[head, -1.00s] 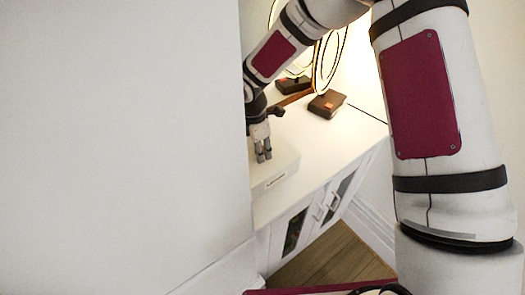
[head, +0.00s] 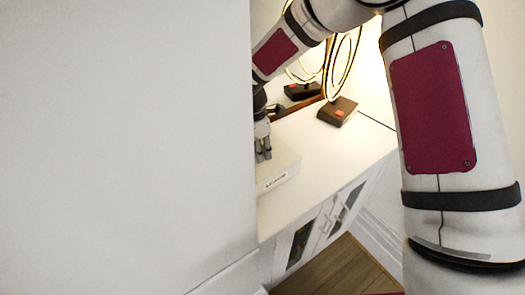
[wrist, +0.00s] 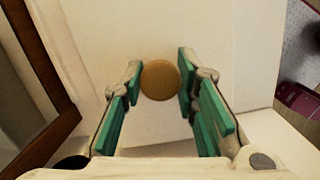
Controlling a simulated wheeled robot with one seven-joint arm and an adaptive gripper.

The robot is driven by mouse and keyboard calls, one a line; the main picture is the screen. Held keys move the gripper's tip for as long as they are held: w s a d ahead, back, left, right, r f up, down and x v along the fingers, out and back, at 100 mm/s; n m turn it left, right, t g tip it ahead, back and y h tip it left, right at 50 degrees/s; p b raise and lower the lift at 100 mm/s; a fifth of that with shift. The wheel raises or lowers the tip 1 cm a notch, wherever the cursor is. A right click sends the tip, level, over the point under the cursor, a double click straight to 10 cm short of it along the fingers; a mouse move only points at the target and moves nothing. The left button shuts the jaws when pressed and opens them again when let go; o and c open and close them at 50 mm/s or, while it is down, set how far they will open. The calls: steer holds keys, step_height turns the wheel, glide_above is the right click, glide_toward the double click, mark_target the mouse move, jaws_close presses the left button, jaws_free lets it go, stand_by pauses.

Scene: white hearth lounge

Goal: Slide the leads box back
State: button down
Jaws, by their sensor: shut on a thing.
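The leads box (head: 280,173) is a low white box with a small dark-lettered label on its front. It sits on the white cabinet top (head: 330,155), set back from the front edge, and its left part is hidden by the pale wall. My gripper (head: 264,156) points down over the box. In the wrist view my gripper (wrist: 161,77) has its green-padded fingers on both sides of a round tan knob (wrist: 160,80) and is shut on it. The knob stands on the white box top (wrist: 230,45).
A dark lamp base (head: 337,111) with a lit ring lamp stands behind the box to the right. A brown wooden frame (wrist: 45,75) runs along the left of the wrist view. The pale wall (head: 125,150) fills the left. Cabinet top right of the box is clear.

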steer(key=shift+w+a+b, duration=0.55)
steer(key=shift+w+b, duration=0.1)
steer(key=shift+w, duration=0.1)
steer(key=shift+w+a+b, duration=0.5)
steer(key=shift+w+b, duration=0.15)
steer(key=shift+w, duration=0.1)
steer(key=shift+w, duration=0.1)
steer(key=c, duration=1.2)
jaws_free()
steer(key=r, duration=0.4)
steer(key=a+r, duration=0.1)
steer(key=r, duration=0.7)
steer(key=shift+s+a, duration=0.2)
steer(key=shift+s, duration=0.15)
